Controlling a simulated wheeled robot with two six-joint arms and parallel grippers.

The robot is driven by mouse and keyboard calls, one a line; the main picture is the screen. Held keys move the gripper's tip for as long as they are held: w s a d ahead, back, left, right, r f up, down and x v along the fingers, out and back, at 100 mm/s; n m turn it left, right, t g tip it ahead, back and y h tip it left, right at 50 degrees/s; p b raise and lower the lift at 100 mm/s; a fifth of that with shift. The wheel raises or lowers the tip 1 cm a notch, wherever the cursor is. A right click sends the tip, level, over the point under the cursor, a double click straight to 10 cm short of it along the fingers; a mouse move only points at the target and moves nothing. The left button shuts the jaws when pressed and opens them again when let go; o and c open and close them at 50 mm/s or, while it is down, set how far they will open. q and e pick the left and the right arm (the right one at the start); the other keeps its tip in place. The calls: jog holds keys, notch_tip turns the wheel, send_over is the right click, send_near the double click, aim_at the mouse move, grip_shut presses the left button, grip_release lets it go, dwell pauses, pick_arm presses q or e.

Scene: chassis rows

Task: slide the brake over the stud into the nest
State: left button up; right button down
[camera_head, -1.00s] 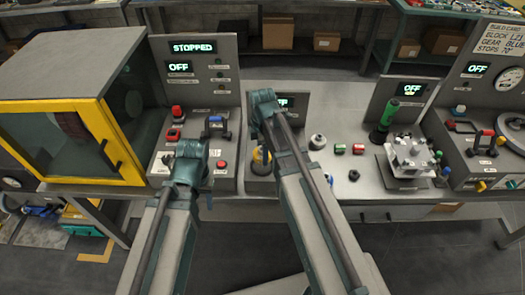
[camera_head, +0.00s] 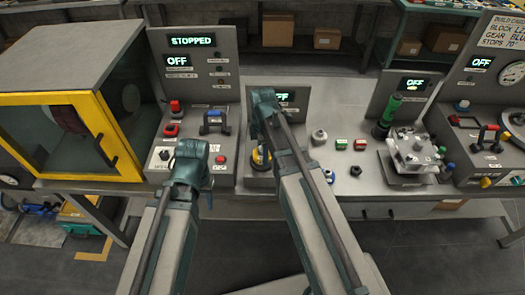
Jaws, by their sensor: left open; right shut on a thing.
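My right gripper (camera_head: 260,158) points down at the middle station, mostly hidden behind my own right arm. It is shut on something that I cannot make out. A yellow and black part (camera_head: 256,160) shows beside the arm there; I cannot tell whether it is the brake or part of the station. The stud and the nest cannot be told apart from here. My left gripper (camera_head: 208,193) is low in front of the left panel, largely hidden by its own arm, open, with nothing visible in it.
A yellow-framed cabinet (camera_head: 72,99) stands at the left. A metal fixture (camera_head: 415,152) and a green cylinder (camera_head: 388,114) stand at the right. The bench front is mostly clear.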

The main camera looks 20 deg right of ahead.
jog(key=shift+f+b, duration=0.9)
jog(key=shift+f, duration=0.1)
grip_release()
jog(key=shift+r, duration=0.1)
notch_tip(320, 180, up, 14)
jog(key=p, duration=1.4)
jog(key=s+a+f+m+b, duration=0.2)
jog(key=s+a+m, duration=0.3)
jog(key=s+m, duration=0.2)
jog(key=s+a+f+m+h+b, duration=0.1)
jog(key=s+a+f+m+b, duration=0.2)
jog(key=s+a+m, duration=0.2)
jog(key=shift+s+a+m, duration=0.3)
jog(key=shift+s+m, duration=0.7)
jog(key=shift+s, duration=0.15)
